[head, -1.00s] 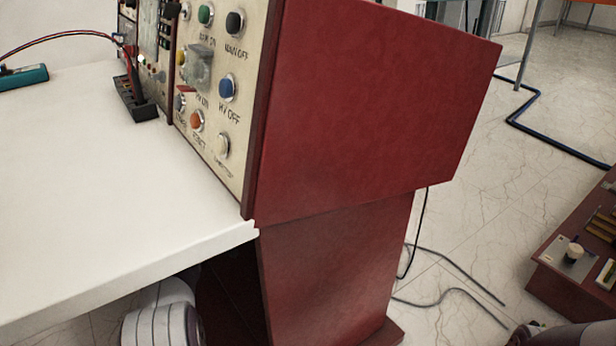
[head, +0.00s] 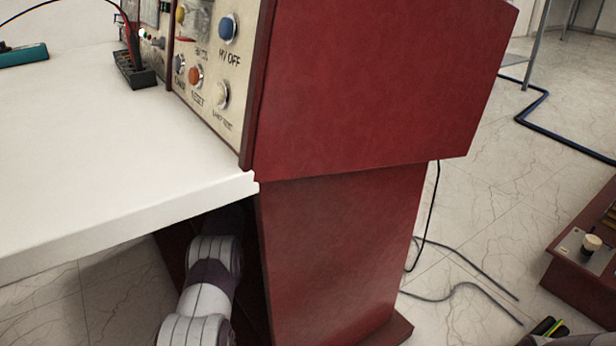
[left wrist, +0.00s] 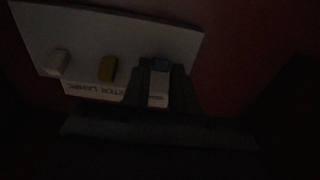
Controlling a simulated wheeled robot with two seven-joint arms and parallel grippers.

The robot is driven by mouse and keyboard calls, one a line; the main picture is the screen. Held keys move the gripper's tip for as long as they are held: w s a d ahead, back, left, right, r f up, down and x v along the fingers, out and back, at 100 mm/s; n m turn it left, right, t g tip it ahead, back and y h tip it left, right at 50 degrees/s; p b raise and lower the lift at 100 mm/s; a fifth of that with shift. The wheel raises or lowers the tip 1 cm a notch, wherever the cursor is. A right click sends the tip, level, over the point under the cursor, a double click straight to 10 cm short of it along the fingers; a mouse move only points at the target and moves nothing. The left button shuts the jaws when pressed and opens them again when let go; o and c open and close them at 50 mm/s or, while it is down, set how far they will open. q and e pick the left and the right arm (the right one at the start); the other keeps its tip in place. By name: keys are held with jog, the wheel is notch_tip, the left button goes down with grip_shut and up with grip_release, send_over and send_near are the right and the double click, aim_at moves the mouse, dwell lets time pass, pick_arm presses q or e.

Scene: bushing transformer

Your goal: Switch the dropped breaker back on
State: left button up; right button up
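The left wrist view is very dark. A pale panel (left wrist: 125,45) carries a white switch (left wrist: 57,62), a yellow switch (left wrist: 108,68) and a blue switch (left wrist: 161,63). Which of them is the dropped breaker cannot be told. My left gripper (left wrist: 160,75) is at the blue switch, its dark fingers apart on either side of it; contact is unclear. Part of an upside-down label (left wrist: 95,91) ending in "LAMPS" shows along the panel edge. In the head view my left arm reaches under the white table, and its gripper is hidden.
The white tabletop (head: 90,150) and the red cabinet side (head: 375,90) enclose the space around my left arm. A button panel (head: 215,75) stands above. Thin cables (head: 465,288) lie on the right floor, near a red box (head: 580,265).

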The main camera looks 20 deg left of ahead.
pick_arm(q)
grip_shut()
notch_tip(320, 180, up, 2)
jog(key=g+y+p, duration=0.1)
jog(key=p, duration=0.2)
jog(key=g+y+p, duration=0.1)
jog(key=g+p, duration=0.1)
jog(key=p, duration=0.1)
jog(key=g+y+p, duration=0.1)
jog(key=p, duration=0.3)
jog(key=shift+d+r+g, duration=0.15)
jog(key=shift+r+g, duration=0.1)
jog(key=shift+g, duration=0.05)
jog(key=shift+o, duration=2.4)
grip_release()
